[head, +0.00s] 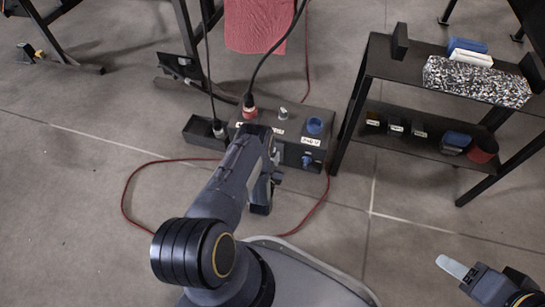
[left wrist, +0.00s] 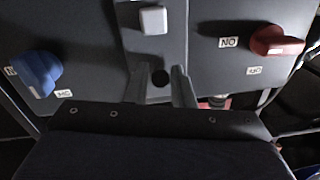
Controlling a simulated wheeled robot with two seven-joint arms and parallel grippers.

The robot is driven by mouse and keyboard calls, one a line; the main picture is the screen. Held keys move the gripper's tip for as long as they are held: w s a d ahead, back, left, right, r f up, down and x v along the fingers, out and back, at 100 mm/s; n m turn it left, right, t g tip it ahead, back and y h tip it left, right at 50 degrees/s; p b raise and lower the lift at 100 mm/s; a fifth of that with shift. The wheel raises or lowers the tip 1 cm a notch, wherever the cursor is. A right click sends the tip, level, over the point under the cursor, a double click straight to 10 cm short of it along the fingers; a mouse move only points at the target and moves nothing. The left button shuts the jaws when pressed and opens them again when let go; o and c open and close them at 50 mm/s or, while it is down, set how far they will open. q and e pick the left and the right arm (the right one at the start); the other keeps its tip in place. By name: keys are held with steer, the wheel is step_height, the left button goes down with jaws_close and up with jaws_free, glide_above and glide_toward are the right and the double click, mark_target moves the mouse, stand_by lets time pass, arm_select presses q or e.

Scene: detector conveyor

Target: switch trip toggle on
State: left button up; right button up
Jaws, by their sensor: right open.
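A dark control box (head: 290,150) stands on the floor, partly hidden behind my left arm. In the left wrist view a small pale toggle (left wrist: 153,20) sits on the middle strip of its panel (left wrist: 105,50). A blue knob (left wrist: 37,72) is at left and a red knob (left wrist: 275,42) at right, with labels that read upside down. My left gripper (head: 268,175) is at the box front. In the wrist view its fingers (left wrist: 161,85) stand apart with a dark round spot between them, below the toggle. My right gripper (head: 462,270) is open and empty, far from the box.
A dark shelf (head: 390,70) with several items stands right of the box. Black cables (head: 258,72) come down to the box, and a red cable (head: 126,185) loops on the floor. A small black tray (head: 200,135) adjoins the box at left.

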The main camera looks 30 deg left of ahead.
arm_select(q)
jaws_close()
step_height(320, 180, up, 3)
steer(key=g+h+p, duration=0.1)
steer(key=g+p, duration=0.2)
steer(key=g+h+p, duration=0.1)
steer(key=g+p, duration=0.2)
steer(key=g, duration=0.1)
steer(key=shift+f+p, duration=0.15)
steer(key=shift+p, duration=0.25)
steer(key=shift+w+r+m+g+h, duration=0.1)
steer(key=shift+m+g+h, duration=0.1)
steer(key=shift+g, duration=0.5)
steer(key=shift+w+r+m+g+h, duration=0.1)
steer(key=shift+g+h, duration=0.1)
steer(key=shift+g, duration=0.5)
steer(key=shift+o, duration=2)
jaws_free()
steer(key=shift+r+p, duration=0.15)
steer(key=shift+p, duration=0.15)
